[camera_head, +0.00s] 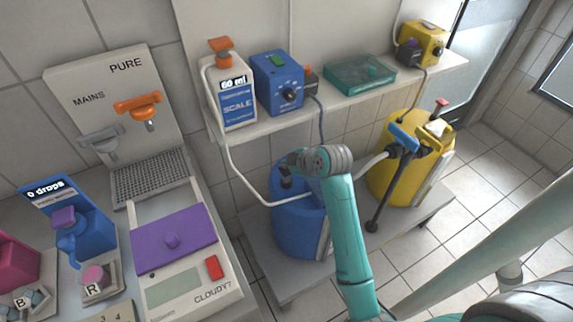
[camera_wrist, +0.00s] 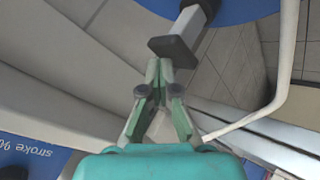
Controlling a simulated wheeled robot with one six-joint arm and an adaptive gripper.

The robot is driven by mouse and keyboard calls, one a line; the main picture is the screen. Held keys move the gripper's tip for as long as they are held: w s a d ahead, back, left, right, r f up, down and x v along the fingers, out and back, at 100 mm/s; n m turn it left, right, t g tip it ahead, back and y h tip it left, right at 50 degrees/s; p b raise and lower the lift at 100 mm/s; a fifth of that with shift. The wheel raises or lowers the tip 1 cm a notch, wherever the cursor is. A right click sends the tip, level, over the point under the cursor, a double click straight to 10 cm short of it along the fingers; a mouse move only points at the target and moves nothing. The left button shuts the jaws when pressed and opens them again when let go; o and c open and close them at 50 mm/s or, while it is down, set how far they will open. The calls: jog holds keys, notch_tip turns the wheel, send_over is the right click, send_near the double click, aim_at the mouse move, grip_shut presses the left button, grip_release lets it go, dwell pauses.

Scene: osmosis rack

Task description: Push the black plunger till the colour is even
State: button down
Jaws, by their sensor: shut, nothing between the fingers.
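The black plunger (camera_wrist: 171,49) shows in the wrist view as a dark square cap on a pale grey shaft. The shaft leads to a blue surface at the top edge. My gripper (camera_wrist: 159,63) is shut and empty, with its fingertips close to the cap; I cannot tell whether they touch it. In the head view my arm's end is over the blue tank (camera_head: 292,226). A small dark part (camera_head: 286,183) shows on the tank top there, but I cannot tell if it is the plunger. My fingers are hidden in that view.
A white hose (camera_head: 240,180) runs from the scale bottle (camera_head: 232,95) towards the blue tank. A blue box with a dial (camera_head: 280,84) stands on the shelf above. The tiled floor beyond is clear.

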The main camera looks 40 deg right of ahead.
jog(key=shift+f, duration=1.25)
dwell(1.1)
jog(key=shift+r, duration=2.8)
jog(key=shift+r, duration=2.55)
